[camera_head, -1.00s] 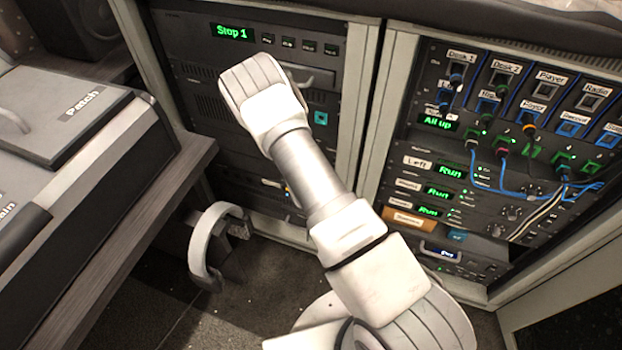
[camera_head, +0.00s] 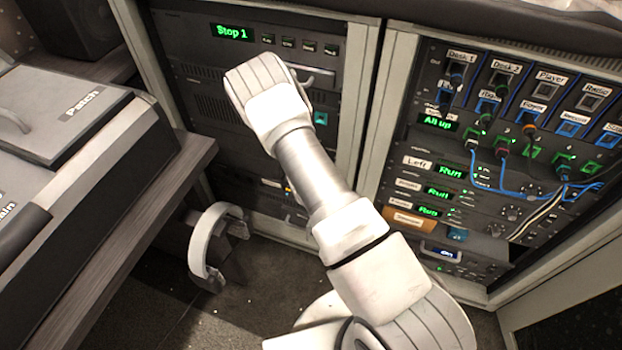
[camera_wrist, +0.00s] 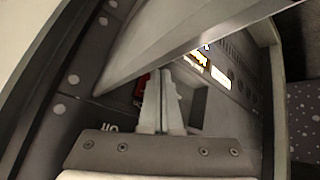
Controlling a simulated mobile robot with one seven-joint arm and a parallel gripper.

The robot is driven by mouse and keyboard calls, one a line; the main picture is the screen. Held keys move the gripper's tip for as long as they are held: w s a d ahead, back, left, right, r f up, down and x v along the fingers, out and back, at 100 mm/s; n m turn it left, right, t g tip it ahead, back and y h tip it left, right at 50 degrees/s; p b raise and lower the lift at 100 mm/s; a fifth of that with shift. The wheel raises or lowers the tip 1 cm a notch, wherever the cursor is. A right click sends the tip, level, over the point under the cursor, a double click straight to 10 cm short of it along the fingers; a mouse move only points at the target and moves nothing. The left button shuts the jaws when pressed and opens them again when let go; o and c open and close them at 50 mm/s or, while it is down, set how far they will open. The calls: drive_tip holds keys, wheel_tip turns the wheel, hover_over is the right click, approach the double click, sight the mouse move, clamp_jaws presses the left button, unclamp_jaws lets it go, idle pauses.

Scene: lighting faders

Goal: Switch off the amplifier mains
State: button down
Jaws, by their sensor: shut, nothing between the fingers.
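In the wrist view my gripper (camera_wrist: 161,100) is shut, its two pale fingers together and pointing into a dark rack panel. A small red part (camera_wrist: 141,88), perhaps a switch, shows just left of the fingertips and is partly hidden by them. I cannot tell whether they touch it. A pale label (camera_wrist: 110,127), which looks upside down, sits on the panel below left. A large grey edge crosses in front of the panel. In the head view my arm hides the gripper and part of the left rack (camera_head: 213,75). No amplifier mains label is readable.
The left rack shows a green "Stop 1" display (camera_head: 231,32). The right rack holds cables and green "Run" displays (camera_head: 451,171). A desk (camera_head: 120,225) stands at left, with a pale curved band (camera_head: 207,245) beside it. An amber-lit part (camera_wrist: 197,68) shows near my fingers.

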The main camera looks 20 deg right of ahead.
drive_tip(key=shift+w+d, duration=0.15)
idle(0.6)
drive_tip(key=shift+s+a, duration=0.45)
drive_tip(key=shift+s, duration=0.1)
drive_tip(key=s+a, duration=0.2)
drive_tip(key=s+a+p, duration=0.1)
drive_tip(key=s, duration=0.1)
drive_tip(key=shift+r, duration=0.35)
idle(0.4)
